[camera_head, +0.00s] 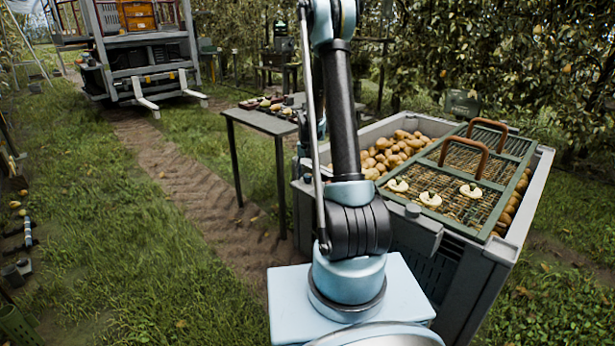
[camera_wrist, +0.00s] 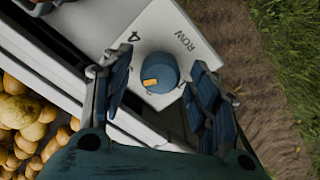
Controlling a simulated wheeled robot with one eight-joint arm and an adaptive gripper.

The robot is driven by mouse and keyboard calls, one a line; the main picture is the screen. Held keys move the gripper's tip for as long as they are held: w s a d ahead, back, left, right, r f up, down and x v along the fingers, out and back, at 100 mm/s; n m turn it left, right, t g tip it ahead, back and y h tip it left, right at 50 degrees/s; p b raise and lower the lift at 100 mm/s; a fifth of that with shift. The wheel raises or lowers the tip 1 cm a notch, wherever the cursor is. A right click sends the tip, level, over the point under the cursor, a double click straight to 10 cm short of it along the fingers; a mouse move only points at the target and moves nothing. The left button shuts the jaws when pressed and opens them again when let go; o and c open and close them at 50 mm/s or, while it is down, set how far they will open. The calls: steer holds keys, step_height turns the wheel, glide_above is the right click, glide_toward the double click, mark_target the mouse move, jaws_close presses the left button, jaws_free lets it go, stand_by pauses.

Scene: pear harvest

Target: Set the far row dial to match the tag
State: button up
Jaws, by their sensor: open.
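In the wrist view the dial (camera_wrist: 165,68) is a round blue-grey knob with an orange mark near its lower left edge. It stands on a pale plate (camera_wrist: 192,64) printed "ROW" and "4". My gripper (camera_wrist: 160,85) is open, with one dark finger on each side of the dial. I see space beside the knob, and cannot tell whether its height is between the pads. I cannot make out a tag in either view.
A grey crate (camera_head: 466,262) of pears, with a green slatted lid (camera_head: 455,205) partly over it, stands at the right. A table (camera_head: 262,122) stands behind left. Grass and a dirt path lie open at left.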

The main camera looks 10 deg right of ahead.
steer(key=shift+c, duration=0.5)
steer(key=c, duration=1)
steer(key=shift+o, duration=0.2)
steer(key=shift+m, duration=0.4)
steer(key=m, duration=1)
steer(key=shift+m, duration=0.7)
steer(key=o, duration=1.1)
steer(key=shift+c, duration=0.2)
